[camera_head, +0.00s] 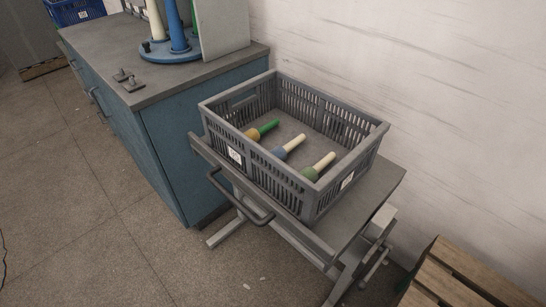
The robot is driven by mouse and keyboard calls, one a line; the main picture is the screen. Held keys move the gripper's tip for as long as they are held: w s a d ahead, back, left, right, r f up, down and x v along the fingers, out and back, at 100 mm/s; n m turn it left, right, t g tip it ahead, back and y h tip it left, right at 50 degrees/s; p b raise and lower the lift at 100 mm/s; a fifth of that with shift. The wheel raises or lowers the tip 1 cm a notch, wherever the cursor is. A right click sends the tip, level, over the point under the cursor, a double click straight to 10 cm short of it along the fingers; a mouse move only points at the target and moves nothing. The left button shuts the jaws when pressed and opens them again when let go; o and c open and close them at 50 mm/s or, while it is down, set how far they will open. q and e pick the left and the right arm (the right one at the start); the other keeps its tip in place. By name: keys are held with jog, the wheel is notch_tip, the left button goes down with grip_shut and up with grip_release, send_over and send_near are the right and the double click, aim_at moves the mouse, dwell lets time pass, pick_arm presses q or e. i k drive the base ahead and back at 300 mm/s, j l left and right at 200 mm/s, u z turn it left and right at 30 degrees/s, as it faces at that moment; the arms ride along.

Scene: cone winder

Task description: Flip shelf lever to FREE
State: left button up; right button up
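A grey shelf (378,193) on a metal frame stands at the end of the blue cabinet. A dark bar handle (238,206) curves out from its front edge. Metal bars and a small fitting (376,250) show under its right end. I cannot tell which part is the lever or read any FREE mark. A grey slatted crate (325,208) rests on the shelf. Inside lie three tapered pieces: one green and yellow (263,129), one cream and blue (290,146), one cream and green (319,166). Neither of my grippers is in view.
The blue cabinet (185,150) has a grey top with small dark fittings (127,79) and a round blue stand (168,50) holding tall cones. A wooden pallet (460,275) lies at the lower right. A pale wall runs behind.

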aim_at(361, 285)
jog(key=z, duration=1.2)
